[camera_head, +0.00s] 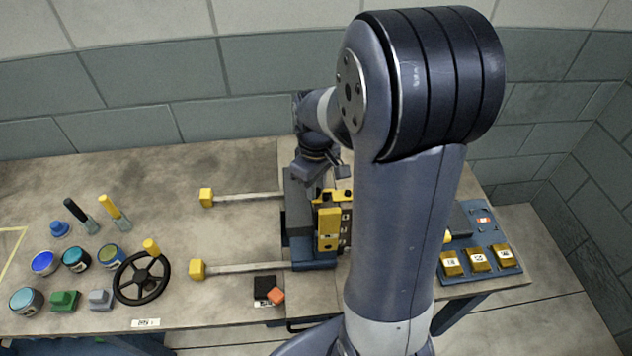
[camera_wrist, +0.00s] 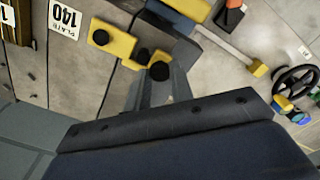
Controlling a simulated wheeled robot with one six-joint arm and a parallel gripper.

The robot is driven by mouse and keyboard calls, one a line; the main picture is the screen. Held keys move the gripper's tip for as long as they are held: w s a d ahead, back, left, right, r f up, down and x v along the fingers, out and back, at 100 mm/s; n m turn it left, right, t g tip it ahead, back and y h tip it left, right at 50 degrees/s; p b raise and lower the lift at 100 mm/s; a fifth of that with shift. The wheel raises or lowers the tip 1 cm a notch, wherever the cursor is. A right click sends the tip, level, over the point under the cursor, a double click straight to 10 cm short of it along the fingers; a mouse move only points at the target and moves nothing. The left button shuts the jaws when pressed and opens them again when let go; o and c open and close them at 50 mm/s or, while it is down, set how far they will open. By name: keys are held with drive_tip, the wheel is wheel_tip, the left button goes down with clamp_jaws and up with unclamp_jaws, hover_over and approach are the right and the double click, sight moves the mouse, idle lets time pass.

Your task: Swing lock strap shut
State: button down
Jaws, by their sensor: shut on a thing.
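In the wrist view, the yellow lock strap (camera_wrist: 118,46) shows with dark round knobs on it. The grey fingers of my gripper (camera_wrist: 155,85) are shut at its right end, by a black knob. The strap lies over the seam side of the grey mould plates (camera_wrist: 85,75); whether it is fully across cannot be told. In the head view, my gripper (camera_head: 318,176) is over the back of the mould (camera_head: 312,256). A small part of the yellow strap (camera_head: 343,196) shows beside it. My arm hides the mould's right side.
Two rods with yellow ends (camera_head: 206,197) (camera_head: 197,269) reach left from the mould. A black handwheel (camera_head: 142,278), jars and handles stand left. A blue panel with yellow buttons (camera_head: 478,260) is right.

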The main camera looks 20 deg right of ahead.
idle(0.4)
drive_tip(key=c, duration=1.2)
unclamp_jaws()
drive_tip(key=shift+c, duration=0.2)
drive_tip(key=shift+r, duration=0.1)
wheel_tip(320, 180, up, 11)
drive_tip(key=shift+f, duration=0.2)
wheel_tip(320, 180, down, 11)
drive_tip(key=shift+r, duration=0.1)
